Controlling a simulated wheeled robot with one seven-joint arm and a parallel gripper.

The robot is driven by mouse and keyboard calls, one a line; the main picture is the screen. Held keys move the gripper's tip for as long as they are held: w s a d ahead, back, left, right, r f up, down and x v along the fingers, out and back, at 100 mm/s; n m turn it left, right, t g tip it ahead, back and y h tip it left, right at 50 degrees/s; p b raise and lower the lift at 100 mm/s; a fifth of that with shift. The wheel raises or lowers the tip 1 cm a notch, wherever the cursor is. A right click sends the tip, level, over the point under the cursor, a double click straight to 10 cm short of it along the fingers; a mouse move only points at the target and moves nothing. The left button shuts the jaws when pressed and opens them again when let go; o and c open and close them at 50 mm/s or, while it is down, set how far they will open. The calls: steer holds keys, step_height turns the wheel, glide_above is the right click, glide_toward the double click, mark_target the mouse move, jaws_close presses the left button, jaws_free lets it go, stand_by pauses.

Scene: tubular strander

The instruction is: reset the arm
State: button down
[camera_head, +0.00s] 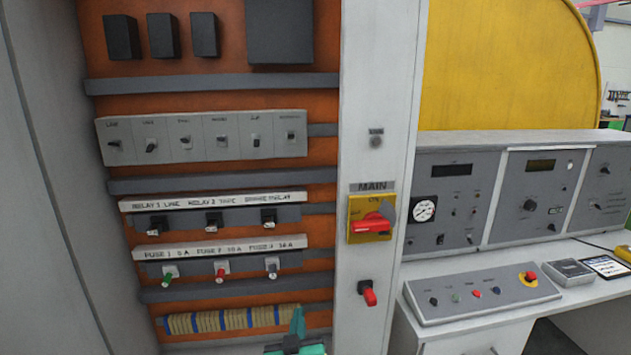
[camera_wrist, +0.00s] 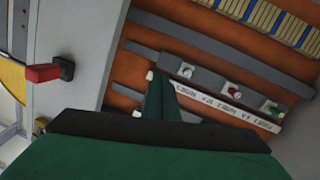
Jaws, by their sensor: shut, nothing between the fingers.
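My gripper (camera_head: 298,318) shows at the bottom of the head view, its green fingers pointing up in front of the lower part of the open electrical cabinet. In the wrist view my gripper (camera_wrist: 160,78) has its green fingers together, with nothing between them. The wrist picture is turned over, and the fingertips appear near the end of the fuse row. The fuse row (camera_head: 220,270) has a green, a red and a grey-white fuse. The rest of my arm is mostly out of the head view.
The cabinet's right post carries the red MAIN switch (camera_head: 370,225) on a yellow plate and a smaller red handle (camera_head: 369,293), also at left in the wrist view (camera_wrist: 44,73). Breakers (camera_head: 200,138) and relays (camera_head: 212,222) sit above the fuses. A control desk (camera_head: 480,295) stands right.

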steer(key=s+d+f, duration=0.2)
steer(key=s+f, duration=0.7)
steer(key=s, duration=0.3)
steer(key=s+d+f, duration=0.3)
steer(key=s+f, duration=0.7)
steer(key=s, duration=0.3)
steer(key=s+r+m+g, duration=0.1)
steer(key=s+r+m, duration=0.1)
steer(key=s, duration=2.3)
steer(key=shift+a+r+m, duration=0.3)
steer(key=shift+a+r, duration=0.1)
steer(key=shift+a, duration=0.05)
steer(key=shift+s, duration=0.1)
